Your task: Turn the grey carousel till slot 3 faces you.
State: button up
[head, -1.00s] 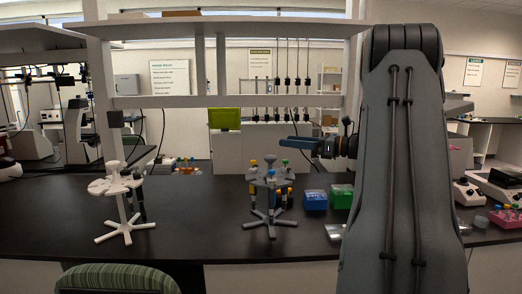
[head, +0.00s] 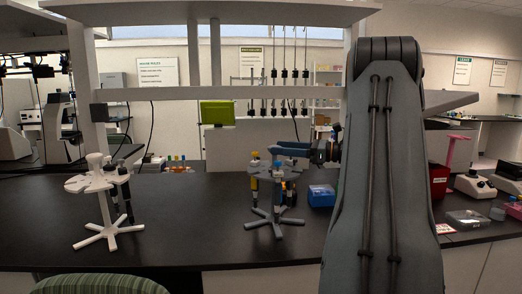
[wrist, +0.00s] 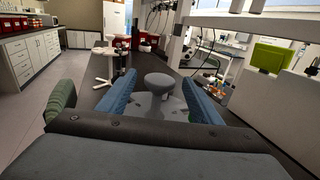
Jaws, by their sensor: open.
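The grey carousel (head: 262,172) stands upright on the black bench in the middle of the head view, on a star-shaped foot. Pipettes with yellow, blue and orange parts hang around its disc. Slot numbers are not readable. My gripper (head: 284,149) is at the top of the carousel, reaching in from the right. In the wrist view the blue fingers of my gripper (wrist: 158,98) are apart, with the round grey knob of the carousel (wrist: 160,82) visible between them. I cannot tell whether either finger touches it.
A white carousel (head: 92,184) with dark pipettes stands to the left on the bench. A blue box (head: 321,196) is close to the grey carousel's right. A shelf frame (head: 230,93) spans behind. A green chair back (head: 105,285) is at the front left. Bench front between the carousels is clear.

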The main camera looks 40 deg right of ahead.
jog(key=p, duration=0.3)
send_over(264, 167)
jog(key=s, duration=0.1)
jog(key=shift+s+d+r, duration=0.15)
jog(key=shift+d, duration=0.2)
jog(key=shift+w+a, duration=0.4)
jog(key=shift+w, duration=0.2)
grip_shut()
